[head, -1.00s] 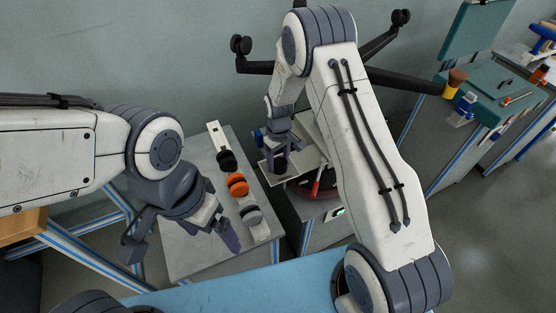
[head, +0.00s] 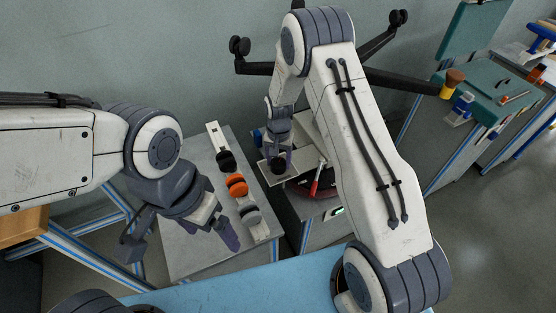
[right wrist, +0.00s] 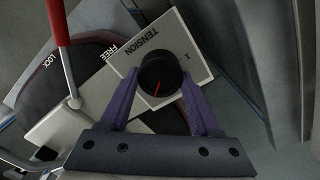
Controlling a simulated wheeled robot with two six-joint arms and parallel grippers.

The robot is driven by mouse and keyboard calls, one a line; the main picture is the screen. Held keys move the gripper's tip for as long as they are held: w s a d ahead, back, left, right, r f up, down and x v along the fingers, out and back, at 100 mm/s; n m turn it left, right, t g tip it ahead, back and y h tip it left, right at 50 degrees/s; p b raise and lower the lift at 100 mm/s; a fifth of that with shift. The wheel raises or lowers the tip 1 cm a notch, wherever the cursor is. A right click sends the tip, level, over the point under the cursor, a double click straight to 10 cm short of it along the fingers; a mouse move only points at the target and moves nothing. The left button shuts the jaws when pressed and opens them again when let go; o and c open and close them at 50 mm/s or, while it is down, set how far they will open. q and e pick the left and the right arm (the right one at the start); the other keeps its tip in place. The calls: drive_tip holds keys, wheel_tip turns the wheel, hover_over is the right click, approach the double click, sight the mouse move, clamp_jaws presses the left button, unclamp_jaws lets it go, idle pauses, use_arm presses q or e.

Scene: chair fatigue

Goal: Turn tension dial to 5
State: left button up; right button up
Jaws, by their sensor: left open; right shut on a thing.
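The tension dial is a black round knob (right wrist: 160,76) with a red pointer line, on a pale plate (right wrist: 192,42) marked TENSION. In the right wrist view the pointer slants down and left. A "1" shows at the plate's right; other numbers are not visible. My right gripper (right wrist: 160,88) is shut on the dial, one purple finger on each side. In the head view the dial (head: 278,164) is partly hidden by my right gripper (head: 279,155). My left gripper (head: 183,240) is open and empty, in front of the grey table at left.
A red-handled lever (right wrist: 60,22) stands beside the plate, near LOCK and FREE lettering. Black, orange and grey knobs (head: 237,184) sit on a strip on the grey table (head: 190,183). A chair base with casters (head: 400,18) is behind my right arm. Workbenches (head: 495,95) stand at right.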

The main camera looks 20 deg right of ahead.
sight(279, 162)
drive_tip(key=m, duration=0.5)
drive_tip(key=shift+d+m, duration=0.1)
drive_tip(key=shift+m, duration=0.2)
idle(0.4)
drive_tip(key=o, duration=1.4)
drive_tip(key=shift+r, duration=0.15)
wheel_tip(279, 162, up, 10)
drive_tip(key=shift+r, duration=0.1)
